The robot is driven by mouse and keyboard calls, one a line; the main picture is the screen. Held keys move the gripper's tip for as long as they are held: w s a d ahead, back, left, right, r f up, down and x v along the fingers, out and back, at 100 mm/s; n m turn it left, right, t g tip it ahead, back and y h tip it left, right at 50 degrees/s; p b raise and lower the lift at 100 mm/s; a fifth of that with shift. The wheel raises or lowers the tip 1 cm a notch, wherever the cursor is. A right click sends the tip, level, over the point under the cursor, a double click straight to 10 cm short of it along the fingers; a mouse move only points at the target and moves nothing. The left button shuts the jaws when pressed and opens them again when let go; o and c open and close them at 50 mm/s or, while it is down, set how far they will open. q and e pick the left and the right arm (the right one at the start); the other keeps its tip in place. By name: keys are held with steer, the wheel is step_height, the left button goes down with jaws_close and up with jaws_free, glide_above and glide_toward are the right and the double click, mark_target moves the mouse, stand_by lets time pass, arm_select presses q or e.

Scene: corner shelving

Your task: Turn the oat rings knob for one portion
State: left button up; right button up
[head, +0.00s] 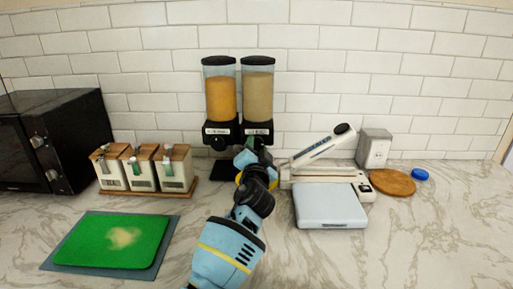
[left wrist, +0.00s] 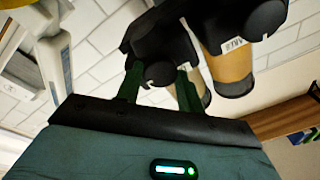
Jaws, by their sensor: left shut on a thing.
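Two cereal dispensers stand side by side against the wall in the head view. The left dispenser (head: 220,97) holds orange cereal and the right dispenser (head: 257,95) holds beige cereal. Their labels are too small to read. My left gripper (head: 256,152) is at the front of the right dispenser, at its knob, and my wrist partly hides it. In the left wrist view, the green fingers of the left gripper (left wrist: 160,84) are shut on a black knob (left wrist: 160,72). The left dispenser's knob (head: 219,143) is free. My right gripper is not in view.
Three lidded canisters (head: 142,167) stand on a wooden tray left of the dispensers, beside a black microwave (head: 50,140). A green board (head: 115,240) lies front left. A white scale-like device (head: 328,205) stands close on the right. The front right counter is clear.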

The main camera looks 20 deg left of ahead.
arm_select(q)
steer(key=shift+r, duration=0.2)
steer(key=o, duration=1)
steer(key=shift+f, duration=0.1)
steer(key=v, duration=0.8)
